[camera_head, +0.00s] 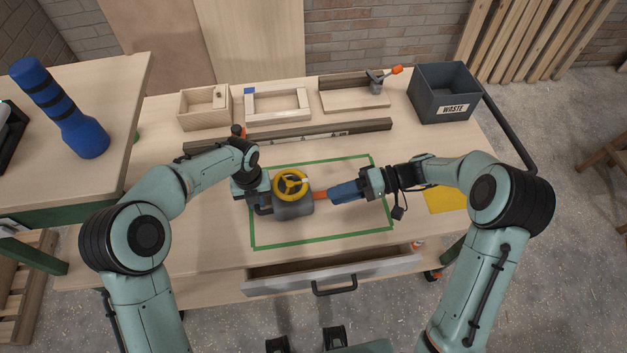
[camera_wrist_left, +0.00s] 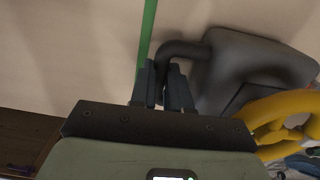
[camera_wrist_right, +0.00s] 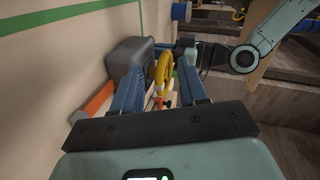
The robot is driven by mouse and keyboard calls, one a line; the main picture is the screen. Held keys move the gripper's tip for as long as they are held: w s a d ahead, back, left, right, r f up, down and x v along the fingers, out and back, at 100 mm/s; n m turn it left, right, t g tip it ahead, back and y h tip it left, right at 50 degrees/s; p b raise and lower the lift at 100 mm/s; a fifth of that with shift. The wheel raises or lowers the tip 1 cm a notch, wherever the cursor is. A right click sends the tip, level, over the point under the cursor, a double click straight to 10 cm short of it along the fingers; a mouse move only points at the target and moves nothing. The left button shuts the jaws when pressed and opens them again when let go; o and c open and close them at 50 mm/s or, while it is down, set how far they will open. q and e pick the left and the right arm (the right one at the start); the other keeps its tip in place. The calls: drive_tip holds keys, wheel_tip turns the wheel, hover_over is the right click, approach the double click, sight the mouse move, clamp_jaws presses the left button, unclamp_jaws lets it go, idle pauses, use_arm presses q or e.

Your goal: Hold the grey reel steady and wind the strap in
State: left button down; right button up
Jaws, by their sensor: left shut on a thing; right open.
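The grey reel (camera_head: 293,208) stands on the workbench inside a green taped outline, with a yellow handwheel (camera_head: 290,184) on it. Its dark side handle (camera_wrist_left: 185,48) is between the fingers of my left gripper (camera_wrist_left: 165,90), which is shut on it. The orange strap (camera_head: 320,195) comes out of the reel's right side and also shows in the right wrist view (camera_wrist_right: 92,103). My right gripper (camera_head: 334,194) is open, to the right of the reel, its fingers pointing toward it. In the right wrist view the yellow wheel (camera_wrist_right: 164,68) appears between the open fingers; I cannot tell contact.
Behind the reel lie a long wooden beam (camera_head: 300,133), a wooden box (camera_head: 204,108), a frame (camera_head: 277,104) and a clamp (camera_head: 376,82). A dark waste bin (camera_head: 444,92) stands back right. A drawer (camera_head: 333,276) is open at the front. A yellow sheet (camera_head: 445,199) lies at right.

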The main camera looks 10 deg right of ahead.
drive_tip(key=w+d+m+t, duration=0.2)
drive_tip(key=d+m+t, duration=0.3)
drive_tip(key=t, duration=0.1)
approach(290, 186)
drive_tip(key=shift+y, duration=0.3)
drive_tip(key=w+a, duration=0.1)
drive_tip(key=w+a+f, duration=0.2)
drive_tip(key=w, duration=0.1)
drive_tip(key=shift+d, duration=0.1)
clamp_jaws()
